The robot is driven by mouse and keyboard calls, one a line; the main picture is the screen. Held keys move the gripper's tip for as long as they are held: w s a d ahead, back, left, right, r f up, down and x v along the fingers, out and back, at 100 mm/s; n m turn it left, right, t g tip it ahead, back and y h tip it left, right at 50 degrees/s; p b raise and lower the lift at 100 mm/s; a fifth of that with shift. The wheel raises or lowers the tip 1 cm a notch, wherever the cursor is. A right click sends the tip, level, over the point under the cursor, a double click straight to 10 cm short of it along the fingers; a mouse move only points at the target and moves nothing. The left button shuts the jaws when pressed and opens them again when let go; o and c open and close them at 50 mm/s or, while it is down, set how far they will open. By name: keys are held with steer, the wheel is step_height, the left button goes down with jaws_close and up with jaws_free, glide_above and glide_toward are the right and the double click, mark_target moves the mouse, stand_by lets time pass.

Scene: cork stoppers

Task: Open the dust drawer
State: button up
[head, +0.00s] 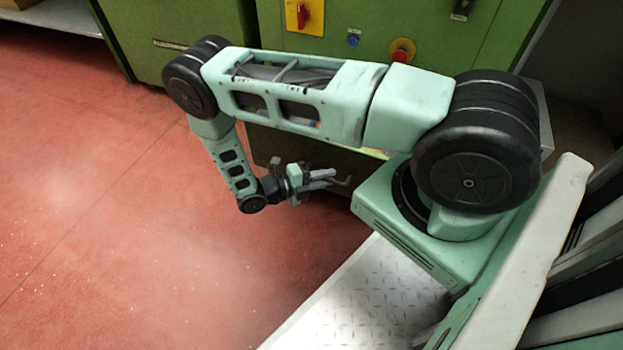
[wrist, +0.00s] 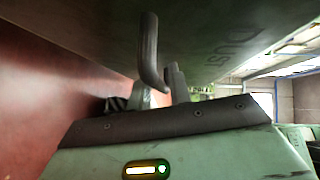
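The dust drawer (head: 268,146) is a grey-brown front low in the green machine, partly hidden behind my arm in the head view. In the wrist view its front (wrist: 205,45) fills the upper part and carries the letters "DUST". Its dark bent bar handle (wrist: 148,45) sticks out from that front; the handle (head: 346,181) also shows in the head view just beyond my fingertips. My gripper (head: 328,178) has its two fingers apart, pointing right at the handle. In the wrist view my gripper (wrist: 160,88) has the handle's near end close to the gap between its fingers; contact is unclear.
The green machine (head: 190,62) stands behind, with a red switch on a yellow plate (head: 303,15), a blue button (head: 353,40) and a red button (head: 402,54). The red floor (head: 110,190) at left is clear.

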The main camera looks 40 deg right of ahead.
steer(key=p+v, duration=0.3)
steer(key=v, duration=1.4)
steer(key=shift+a, duration=0.2)
steer(key=shift+w, duration=0.1)
